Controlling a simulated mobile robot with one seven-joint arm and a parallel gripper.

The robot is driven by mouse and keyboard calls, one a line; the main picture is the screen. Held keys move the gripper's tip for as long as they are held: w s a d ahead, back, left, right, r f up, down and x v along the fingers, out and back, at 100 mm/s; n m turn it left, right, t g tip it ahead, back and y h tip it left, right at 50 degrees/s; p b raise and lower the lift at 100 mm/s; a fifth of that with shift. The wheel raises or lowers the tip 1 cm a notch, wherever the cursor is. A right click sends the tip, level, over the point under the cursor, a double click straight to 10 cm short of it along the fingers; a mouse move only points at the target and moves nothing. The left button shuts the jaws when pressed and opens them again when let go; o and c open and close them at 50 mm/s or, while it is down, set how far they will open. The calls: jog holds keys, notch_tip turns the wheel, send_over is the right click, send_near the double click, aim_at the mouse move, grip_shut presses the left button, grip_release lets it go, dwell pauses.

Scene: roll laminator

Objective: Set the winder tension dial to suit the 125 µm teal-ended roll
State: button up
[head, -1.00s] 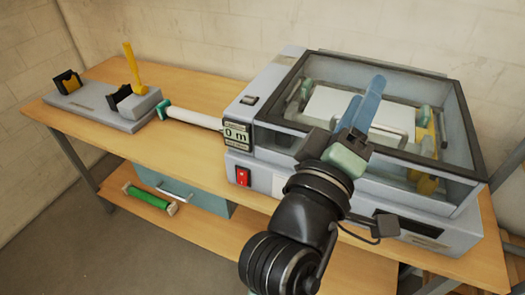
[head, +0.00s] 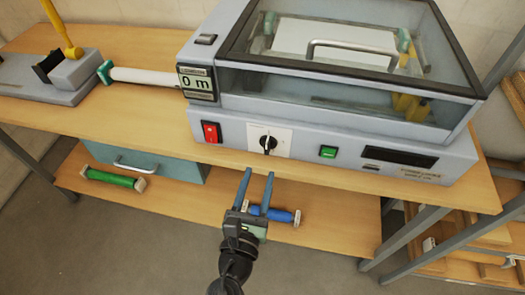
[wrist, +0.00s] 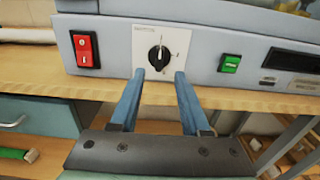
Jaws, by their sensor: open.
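The tension dial is a black knob (head: 268,142) on a white plate (head: 283,136) on the laminator's front panel. In the wrist view the black knob (wrist: 159,57) has its pale pointer line up, with small marks around it that are too small to read. My gripper (head: 257,172) is open and empty, just below and in front of the dial. In the wrist view its blue fingers (wrist: 160,76) point at the knob, apart from each other, one to each side below it. A teal-ended white roll (head: 150,76) lies on the bench left of the laminator, beside the display.
The laminator (head: 340,110) has a red switch (head: 211,132) and a green button (head: 328,152) on either side of the dial. Its display (head: 198,84) reads 0 m. A green roll (head: 110,178), a blue roll (head: 270,213) and a teal drawer (head: 145,165) are below the bench top.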

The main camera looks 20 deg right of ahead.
aim_at(266, 149)
jog(key=x, duration=0.7)
jog(key=shift+w+d, duration=0.1)
jog(key=shift+w, duration=0.05)
grip_shut()
